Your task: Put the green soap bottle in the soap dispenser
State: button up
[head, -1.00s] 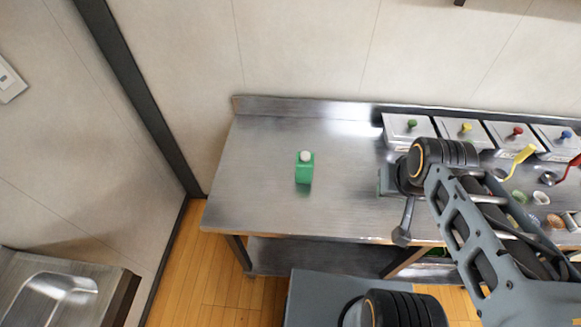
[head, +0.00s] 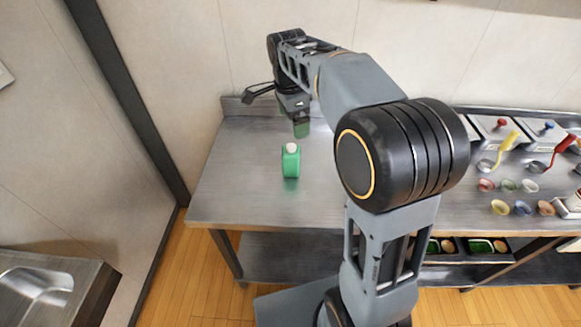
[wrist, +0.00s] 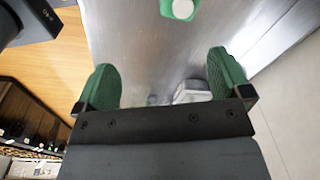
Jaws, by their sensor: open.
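The green soap bottle (head: 291,162) with a white cap stands upright on the left part of the steel table. In the wrist view the bottle (wrist: 180,8) shows at the top edge, partly cut off, beyond my fingertips. My gripper (head: 301,127) is above the table, just behind the bottle in the head view, with its green fingers pointing down. In the wrist view my gripper (wrist: 165,85) has its two green fingers wide apart with nothing between them. I cannot make out a soap dispenser for certain in either view.
The steel table (head: 230,190) is clear around the bottle, with a raised back edge at the wall. Lidded containers, a yellow ladle (head: 505,142), a red ladle (head: 562,145) and several small bowls stand at the right. A sink (head: 45,290) is at lower left.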

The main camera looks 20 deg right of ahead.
aim_at(290, 145)
jog(key=w+f+m, duration=0.1)
jog(key=w+m, duration=0.1)
jog(key=w+f+m+b, duration=0.1)
jog(key=w+f+m, duration=0.1)
jog(key=shift+w+a+f+m+g+h, duration=0.2)
jog(key=shift+f+m+g+h, duration=0.1)
jog(key=shift+g, duration=0.1)
jog(key=f, duration=0.6)
jog(key=shift+d+f+b, duration=0.25)
jog(key=shift+d+b, duration=0.1)
jog(key=shift+s+d+f, duration=0.1)
jog(key=shift+d+f, duration=0.05)
jog(key=shift+f, duration=1.45)
jog(key=shift+d+f, duration=0.1)
jog(key=shift+f, duration=1.5)
jog(key=shift+c, duration=0.3)
jog(key=c, duration=1.2)
jog(key=shift+r, duration=0.15)
